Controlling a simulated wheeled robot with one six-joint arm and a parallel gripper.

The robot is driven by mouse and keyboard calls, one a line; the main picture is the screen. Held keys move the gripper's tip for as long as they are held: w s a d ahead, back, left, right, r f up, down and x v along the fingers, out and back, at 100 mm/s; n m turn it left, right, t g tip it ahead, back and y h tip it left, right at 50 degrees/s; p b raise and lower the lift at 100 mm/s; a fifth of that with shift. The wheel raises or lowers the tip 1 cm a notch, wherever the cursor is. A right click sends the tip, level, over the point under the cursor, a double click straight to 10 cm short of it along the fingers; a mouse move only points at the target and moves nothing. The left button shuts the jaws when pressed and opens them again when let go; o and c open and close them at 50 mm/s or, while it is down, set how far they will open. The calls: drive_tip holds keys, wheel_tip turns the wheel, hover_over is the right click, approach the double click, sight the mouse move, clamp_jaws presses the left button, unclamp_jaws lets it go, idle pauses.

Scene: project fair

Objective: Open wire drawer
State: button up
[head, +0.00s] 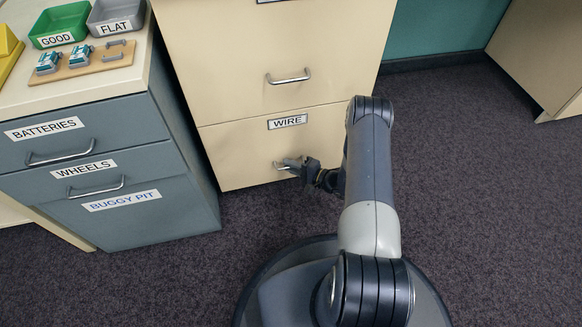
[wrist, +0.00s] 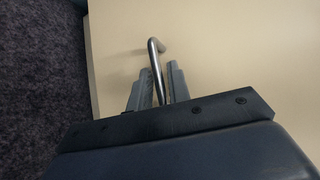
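The wire drawer (head: 238,160) is the bottom drawer of a beige cabinet, with a WIRE label (head: 287,121) above its handle. Its front looks flush with the cabinet, so it appears closed. My gripper (head: 291,165) is at the drawer's metal handle, which it partly hides in the head view. In the wrist view, the handle (wrist: 155,56) runs between the two fingers of my gripper (wrist: 160,84). The fingers sit close on both sides of the bar and look shut on it.
Another beige drawer (head: 230,55) with a handle is above. A grey-blue cabinet (head: 150,215) with BATTERIES, WHEELS and BUGGY PIT labels stands close on the left. It bears a green tray (head: 62,19), a grey tray and a wooden board. Carpet (head: 480,190) to the right is clear.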

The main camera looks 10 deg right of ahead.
clamp_jaws()
drive_tip(key=shift+s, duration=0.1)
idle(0.4)
